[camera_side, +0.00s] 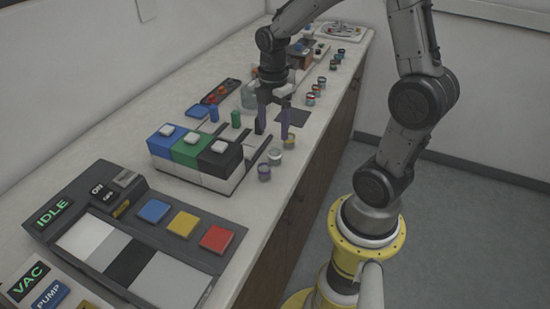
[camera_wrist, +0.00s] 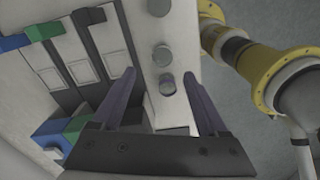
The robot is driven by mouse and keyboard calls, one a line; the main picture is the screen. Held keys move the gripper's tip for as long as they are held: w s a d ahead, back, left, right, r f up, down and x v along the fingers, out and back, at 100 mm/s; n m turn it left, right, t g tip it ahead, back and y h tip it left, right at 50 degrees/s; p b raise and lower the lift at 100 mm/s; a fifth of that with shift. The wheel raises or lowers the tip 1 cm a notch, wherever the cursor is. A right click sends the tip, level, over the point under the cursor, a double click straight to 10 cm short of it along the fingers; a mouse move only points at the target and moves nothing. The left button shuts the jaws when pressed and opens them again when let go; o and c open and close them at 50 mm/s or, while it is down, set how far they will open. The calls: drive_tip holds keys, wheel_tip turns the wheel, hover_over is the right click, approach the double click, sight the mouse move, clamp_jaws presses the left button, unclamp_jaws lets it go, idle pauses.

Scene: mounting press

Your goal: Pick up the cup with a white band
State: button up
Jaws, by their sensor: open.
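Small round cups stand in a row along the bench's front edge in the side view. The middle one of the near three (camera_side: 274,156) looks pale around its side, perhaps the white band, but it is too small to be sure. A grey-purple cup (camera_side: 264,173) stands nearer the camera and a yellow-banded cup (camera_side: 290,141) stands farther back. My gripper (camera_side: 273,134) is open and empty, pointing down by the yellow-banded cup. In the wrist view two cups, one grey-topped (camera_wrist: 161,55) and one purplish (camera_wrist: 167,84), show between the spread fingers (camera_wrist: 160,74); bands are not readable there.
A press block with blue, green and black tops (camera_side: 192,147) stands left of the near cups. A control panel (camera_side: 140,225) lies nearer the camera. More cups (camera_side: 311,98) continue toward the back. A dark mat (camera_side: 292,116) lies just behind my gripper.

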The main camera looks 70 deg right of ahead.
sight(274, 152)
wheel_tip(274, 152, down, 9)
drive_tip(key=shift+s+f, duration=0.1)
drive_tip(key=shift+s, duration=0.05)
idle(0.4)
clamp_jaws()
idle(0.3)
